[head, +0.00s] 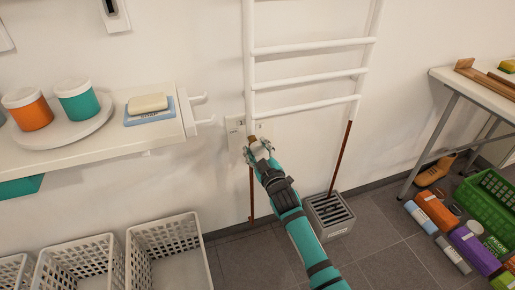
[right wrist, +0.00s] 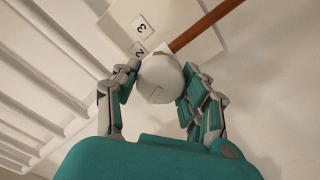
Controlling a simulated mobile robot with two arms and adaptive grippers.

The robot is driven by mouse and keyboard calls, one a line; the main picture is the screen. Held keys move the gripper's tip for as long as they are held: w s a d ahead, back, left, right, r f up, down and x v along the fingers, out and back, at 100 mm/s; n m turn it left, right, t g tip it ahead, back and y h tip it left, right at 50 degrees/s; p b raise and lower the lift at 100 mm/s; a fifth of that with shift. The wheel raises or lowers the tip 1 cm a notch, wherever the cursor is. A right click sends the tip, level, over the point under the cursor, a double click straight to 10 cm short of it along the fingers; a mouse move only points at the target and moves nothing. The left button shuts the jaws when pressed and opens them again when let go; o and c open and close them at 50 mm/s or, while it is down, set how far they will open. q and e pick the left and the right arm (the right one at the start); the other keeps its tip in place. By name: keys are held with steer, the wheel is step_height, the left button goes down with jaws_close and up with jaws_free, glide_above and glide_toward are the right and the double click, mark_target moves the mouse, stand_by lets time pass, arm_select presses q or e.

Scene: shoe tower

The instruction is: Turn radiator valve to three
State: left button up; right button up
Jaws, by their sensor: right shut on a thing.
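The radiator valve is a round white knob (right wrist: 162,80) at the lower left end of the white ladder radiator (head: 312,77). A copper pipe (right wrist: 200,28) runs from it. A pale plate (right wrist: 150,35) behind the knob shows the numbers 2 and 3; in the head view the plate (head: 235,128) is on the wall. My right gripper (right wrist: 158,84) has its fingers on both sides of the knob and is shut on it. In the head view the right gripper (head: 258,148) covers most of the knob. The mark on the knob is too unclear to read. My left gripper is not in view.
A white shelf (head: 60,158) at the left holds cups and a soap on a blue dish (head: 150,115). White baskets (head: 168,250) stand below. A grated grey box (head: 330,213) sits on the floor right of my arm. A green crate (head: 488,200) is at the right.

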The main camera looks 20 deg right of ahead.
steer(key=shift+r+m, duration=0.1)
steer(key=shift+m, duration=0.2)
steer(key=m+p, duration=0.2)
steer(key=shift+m, duration=0.3)
steer(key=m+p, duration=0.2)
steer(key=m, duration=0.1)
steer(key=m+p, duration=0.1)
steer(key=m, duration=0.4)
steer(key=shift+d+p, duration=0.1)
steer(key=shift+p, duration=0.3)
steer(key=shift+m, duration=1.7)
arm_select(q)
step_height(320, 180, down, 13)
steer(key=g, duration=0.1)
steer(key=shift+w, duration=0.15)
arm_select(e)
steer(key=shift+m, duration=1.3)
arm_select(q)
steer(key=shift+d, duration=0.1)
arm_select(e)
steer(key=shift+f, duration=0.2)
steer(key=o, duration=1.2)
